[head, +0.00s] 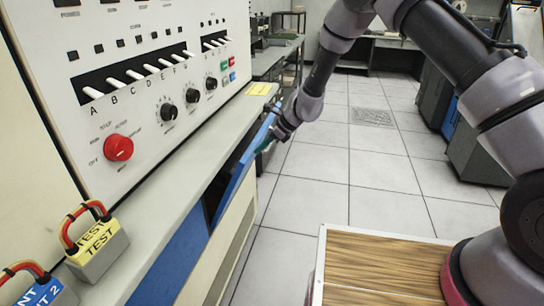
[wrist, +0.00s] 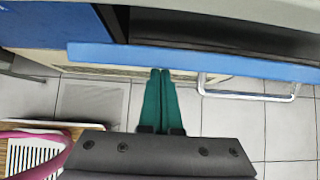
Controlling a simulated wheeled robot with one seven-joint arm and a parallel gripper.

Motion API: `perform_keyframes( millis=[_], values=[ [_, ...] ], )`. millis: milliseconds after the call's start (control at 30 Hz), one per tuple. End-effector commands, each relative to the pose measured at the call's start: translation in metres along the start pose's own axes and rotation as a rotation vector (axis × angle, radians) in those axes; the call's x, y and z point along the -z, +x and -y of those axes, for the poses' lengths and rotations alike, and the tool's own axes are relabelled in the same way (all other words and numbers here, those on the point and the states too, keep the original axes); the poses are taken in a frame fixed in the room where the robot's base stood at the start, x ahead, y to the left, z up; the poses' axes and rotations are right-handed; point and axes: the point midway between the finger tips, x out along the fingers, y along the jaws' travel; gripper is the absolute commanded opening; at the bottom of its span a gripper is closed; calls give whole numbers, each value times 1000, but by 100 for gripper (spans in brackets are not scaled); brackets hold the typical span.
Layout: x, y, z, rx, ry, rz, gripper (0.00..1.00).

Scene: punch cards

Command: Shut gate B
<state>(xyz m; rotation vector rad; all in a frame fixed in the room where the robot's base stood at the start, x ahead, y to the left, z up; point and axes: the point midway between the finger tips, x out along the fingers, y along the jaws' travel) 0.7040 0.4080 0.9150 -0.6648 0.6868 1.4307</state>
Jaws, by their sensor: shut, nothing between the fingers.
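A blue flap (head: 240,165) stands out from the cabinet front, below the grey counter, with a dark opening behind it. No letter shows on it, so I cannot tell from lettering that it is gate B. In the wrist view the flap's blue edge (wrist: 190,58) runs across the top, with a pale metal bar handle (wrist: 250,96) on its near face. My gripper (head: 266,146) is at the flap's outer face towards its far end. Its green fingers (wrist: 160,72) are shut together and empty, with tips at the flap's edge; I cannot tell whether they touch.
The grey counter (head: 195,140) runs above the flap, under a control panel with lettered white levers (head: 140,74) and a red knob (head: 118,148). A yellow padlock-like block (head: 98,250) sits at the counter's near end.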

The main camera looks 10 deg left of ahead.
Motion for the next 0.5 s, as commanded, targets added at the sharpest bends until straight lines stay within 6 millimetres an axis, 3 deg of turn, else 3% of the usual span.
perform_keyframes(
  millis=[200, 500],
  values=[
    [-20, 5, 0, -1, -1, 1, 0],
    [-29, 7, 0, 0, 1, 0, 0]
  ],
)
